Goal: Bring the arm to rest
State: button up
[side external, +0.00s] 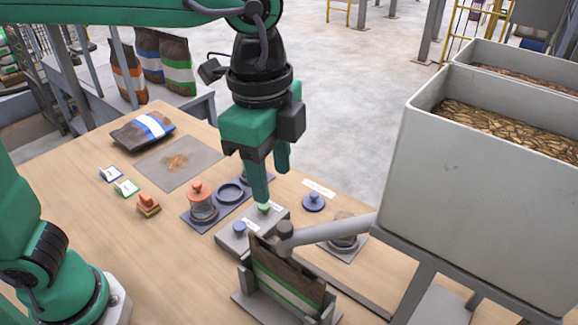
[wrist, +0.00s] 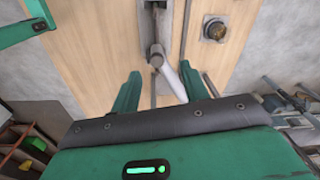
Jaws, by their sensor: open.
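My gripper (side external: 272,187) is open, with nothing between its fingers. In the side external view it points down above the grey button box (side external: 238,242), its lower fingertip close to the box's green button (side external: 264,208); I cannot tell whether they touch. A blue button (side external: 240,228) is on the same box. In the wrist view the two green fingers of my gripper (wrist: 161,78) stand apart, with the grey spout (wrist: 157,58) seen beyond them.
A brown bag with a green stripe (side external: 285,285) stands upright in a holder under the spout. Large grey hoppers (side external: 480,190) fill the right side. A red-knobbed jar (side external: 203,205), a blue-striped bag (side external: 143,130) and a grey mat (side external: 205,153) lie left of my gripper.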

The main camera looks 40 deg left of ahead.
jog(key=s+a+f+n+t, duration=0.2)
jog(key=a+n, duration=0.5)
jog(key=a, duration=0.5)
jog(key=s+a+f+n+t, duration=0.3)
jog(key=a+n, duration=0.5)
jog(key=a, duration=0.5)
jog(key=shift+s+f, duration=0.2)
jog(key=shift+f, duration=0.4)
